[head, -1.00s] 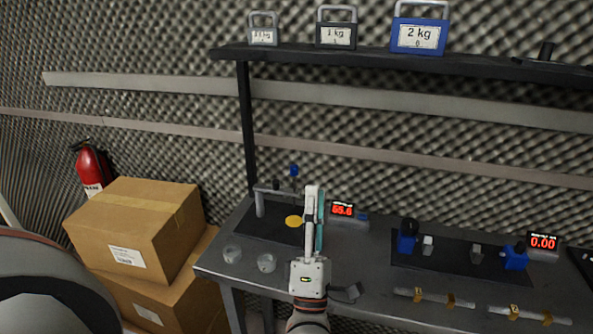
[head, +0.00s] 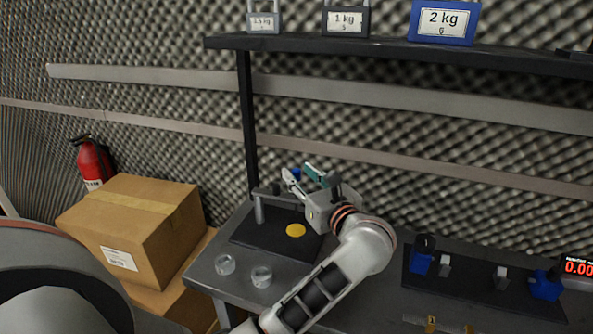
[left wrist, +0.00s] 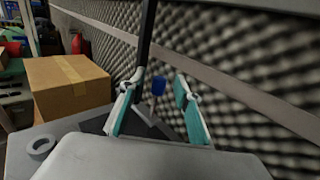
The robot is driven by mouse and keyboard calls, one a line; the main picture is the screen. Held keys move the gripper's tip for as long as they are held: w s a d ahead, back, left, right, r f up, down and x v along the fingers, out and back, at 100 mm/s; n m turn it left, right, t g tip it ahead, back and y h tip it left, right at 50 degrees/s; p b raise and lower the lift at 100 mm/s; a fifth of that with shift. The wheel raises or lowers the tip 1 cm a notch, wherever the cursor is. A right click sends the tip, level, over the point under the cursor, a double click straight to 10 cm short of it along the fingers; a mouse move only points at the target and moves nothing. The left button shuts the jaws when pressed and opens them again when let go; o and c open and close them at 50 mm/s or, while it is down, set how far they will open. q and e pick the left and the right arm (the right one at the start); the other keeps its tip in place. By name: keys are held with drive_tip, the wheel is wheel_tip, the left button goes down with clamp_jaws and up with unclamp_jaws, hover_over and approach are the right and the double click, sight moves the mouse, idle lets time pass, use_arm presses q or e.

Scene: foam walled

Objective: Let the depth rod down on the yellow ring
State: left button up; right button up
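The depth rod's blue knob (head: 295,173) shows at the stand, partly hidden by my left gripper (head: 304,174) in the head view. In the left wrist view the blue knob (left wrist: 158,86) appears between the two spread fingers of the left gripper (left wrist: 160,84), with a gap on each side. The fingers are open and have teal pads. The yellow ring (head: 296,230) lies flat on the dark mat below the stand's arm, looking like a plain disc. The rod's lower end is hidden. My right gripper is in neither view.
The grey stand post (head: 259,208) rises at the mat's left. A shelf (head: 400,50) with weights is above. Cardboard boxes (head: 130,225) stand left.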

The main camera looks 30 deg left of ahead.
use_arm(q)
drive_tip(key=shift+x, duration=1.3)
drive_tip(key=c, duration=0.9)
drive_tip(key=shift+f, duration=0.1)
